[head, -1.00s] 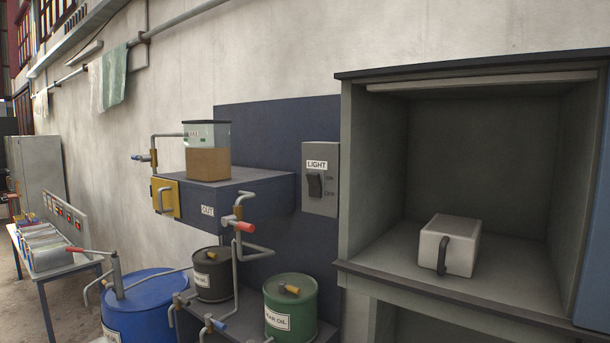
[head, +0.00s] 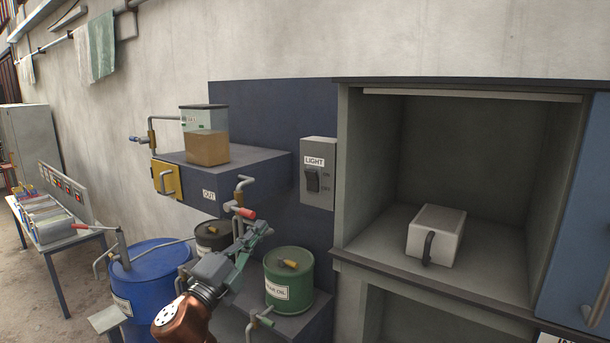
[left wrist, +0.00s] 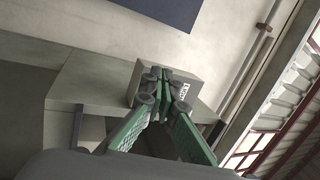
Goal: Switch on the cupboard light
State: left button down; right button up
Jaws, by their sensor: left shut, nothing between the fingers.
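The grey light switch box (head: 318,172) is on the wall panel left of the cupboard, with a LIGHT label and ON above OFF. Its black rocker (head: 312,180) is too small to tell which way it is set. The open cupboard (head: 350,185) has a pale strip (head: 470,95) under its top; the inside looks dim. My left gripper (head: 264,229) is shut and empty, below and left of the switch box. In the left wrist view, its fingertips (left wrist: 163,76) overlap the switch box (left wrist: 190,75), hiding the rocker. My right gripper is out of view.
A white box with a dark handle (head: 437,235) sits in the cupboard. A blue door (head: 572,220) stands at right. Pipes and a red-handled valve (head: 245,212), a blue unit (head: 240,180) and a green drum (head: 289,280) crowd the left gripper.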

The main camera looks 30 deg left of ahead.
pick_arm(q)
jog(key=s+d+r+m+h, duration=0.2)
jog(key=s+d+r+m, duration=0.1)
jog(key=d, duration=0.4)
notch_tip(320, 180, up, 3)
jog(key=shift+s+f+t+h+p, duration=0.2)
jog(key=shift+s+t+h+p, duration=0.15)
jog(key=shift+s, duration=0.4)
jog(key=p, duration=0.5)
send_near(313, 172)
jog(key=x, duration=0.6)
jog(key=shift+w+r+p, duration=0.15)
jog(key=shift+w+p, duration=0.1)
jog(key=shift+p, duration=0.05)
jog(key=shift+w, duration=0.1)
